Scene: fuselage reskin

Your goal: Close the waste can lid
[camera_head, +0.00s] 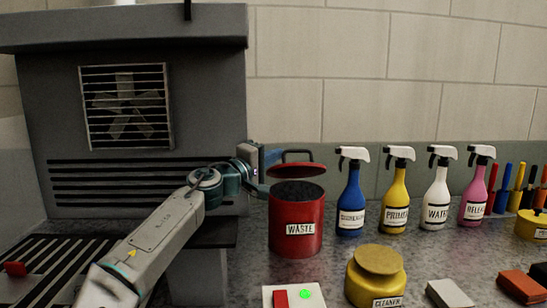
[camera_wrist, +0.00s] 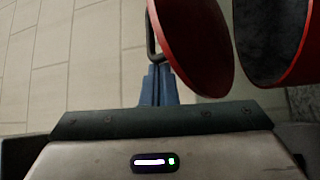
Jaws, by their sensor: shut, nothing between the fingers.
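The red waste can (camera_head: 296,232) with a "WASTE" label stands upright on the counter, its dark inside showing. Its red lid (camera_head: 297,171) is raised above the opening, with a clear gap, and has a black loop handle (camera_head: 298,152). My gripper (camera_head: 276,157) is at the upper left of the lid, its blue fingers together and empty. The open can (camera_wrist: 285,45) is to the right.
Several spray bottles (camera_head: 351,195) stand right of the can. A grey vented cabinet (camera_head: 140,130) rises at left, behind my arm.

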